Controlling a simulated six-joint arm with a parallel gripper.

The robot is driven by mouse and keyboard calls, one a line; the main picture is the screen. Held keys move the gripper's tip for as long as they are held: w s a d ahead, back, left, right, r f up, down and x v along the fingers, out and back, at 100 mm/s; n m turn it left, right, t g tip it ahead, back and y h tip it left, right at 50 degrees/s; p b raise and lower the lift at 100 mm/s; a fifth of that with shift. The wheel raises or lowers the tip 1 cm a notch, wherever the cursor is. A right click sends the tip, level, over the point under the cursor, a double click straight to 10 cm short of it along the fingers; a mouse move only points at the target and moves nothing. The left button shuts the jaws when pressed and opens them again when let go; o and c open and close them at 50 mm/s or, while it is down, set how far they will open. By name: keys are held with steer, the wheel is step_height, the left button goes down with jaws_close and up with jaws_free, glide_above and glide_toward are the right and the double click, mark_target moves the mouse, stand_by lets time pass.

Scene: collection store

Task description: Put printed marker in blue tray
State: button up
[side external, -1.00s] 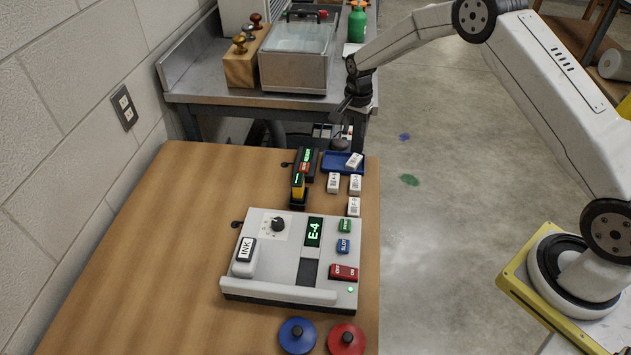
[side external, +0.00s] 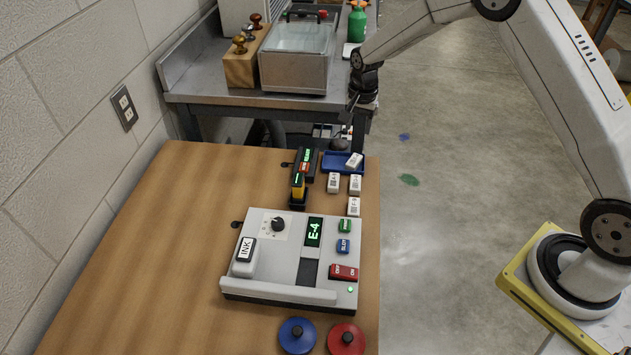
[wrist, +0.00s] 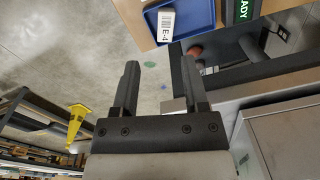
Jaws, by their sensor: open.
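The printed marker (side external: 354,160), a small white block, lies in the blue tray (side external: 330,163) at the far right corner of the wooden table. In the wrist view the marker (wrist: 166,24) reads "E-4" and lies in the tray (wrist: 202,14) at the top edge of the picture. My gripper (side external: 351,128) is above and behind the tray, apart from the marker. In the wrist view its two fingers (wrist: 160,88) stand apart with nothing between them. The tray's far part is cut off in the wrist view.
Several other white blocks (side external: 334,183) stand near the tray. A label machine (side external: 270,260) shows "E-4". A black holder (side external: 299,195) with a yellow item stands left of the blocks. A steel bench (side external: 215,80) with a glass-lidded box is behind. The table's left side is clear.

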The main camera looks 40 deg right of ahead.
steer(key=s+a+r+n, duration=0.2)
steer(key=s+n, duration=0.2)
steer(key=s, duration=0.4)
steer(key=s+a+r+n+t, duration=0.1)
steer(key=s+a+r+n, duration=0.1)
steer(key=s, duration=0.6)
steer(key=s+a+r+n+t, duration=0.1)
steer(key=s+r+n, duration=0.3)
steer(key=s, duration=0.5)
steer(key=shift+a+r+n, duration=0.15)
steer(key=shift+a+n, duration=0.6)
steer(key=shift+n, duration=0.05)
